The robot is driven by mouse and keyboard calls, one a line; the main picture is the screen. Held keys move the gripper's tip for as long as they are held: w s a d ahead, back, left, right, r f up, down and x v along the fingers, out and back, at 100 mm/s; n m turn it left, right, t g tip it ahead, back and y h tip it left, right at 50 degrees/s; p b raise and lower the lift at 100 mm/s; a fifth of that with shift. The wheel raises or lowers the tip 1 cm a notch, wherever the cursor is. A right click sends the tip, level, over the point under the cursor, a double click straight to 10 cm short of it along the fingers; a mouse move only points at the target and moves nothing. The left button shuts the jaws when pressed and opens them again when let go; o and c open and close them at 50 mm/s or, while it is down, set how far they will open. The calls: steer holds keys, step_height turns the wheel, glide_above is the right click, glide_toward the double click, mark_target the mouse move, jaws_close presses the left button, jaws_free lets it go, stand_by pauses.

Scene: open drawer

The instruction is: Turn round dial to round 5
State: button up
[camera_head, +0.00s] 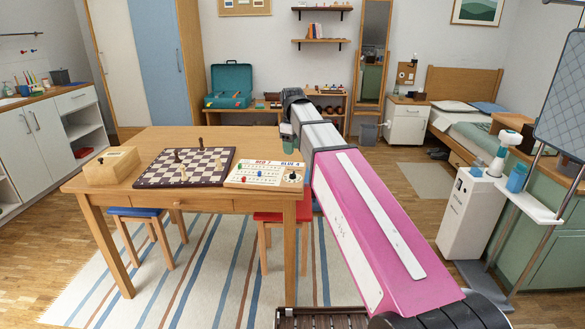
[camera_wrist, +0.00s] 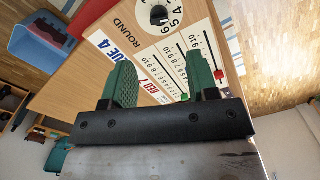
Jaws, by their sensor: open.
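A pale scoreboard (camera_head: 262,174) lies on the wooden table (camera_head: 133,142), at its right end. The round dial (camera_head: 292,177) is a dark knob near the board's right edge. In the wrist view the dial (camera_wrist: 159,15) shows at the top, in a white circle with numbers including 6 beside the word ROUND; its setting is too small to read surely. My gripper (camera_wrist: 160,62) has two green fingers, open and empty, apart from the dial. In the head view my gripper (camera_head: 289,141) is partly hidden by my arm, near the board's far side.
A chessboard (camera_head: 185,167) with a few pieces and a wooden box (camera_head: 111,166) stand left of the scoreboard. The scoreboard has red and green slider knobs. A red stool (camera_head: 268,217) and a blue stool (camera_head: 137,212) stand under the table. The table's back part is clear.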

mark_target(293, 175)
steer(key=shift+f, duration=5.4)
steer(key=c, duration=0.9)
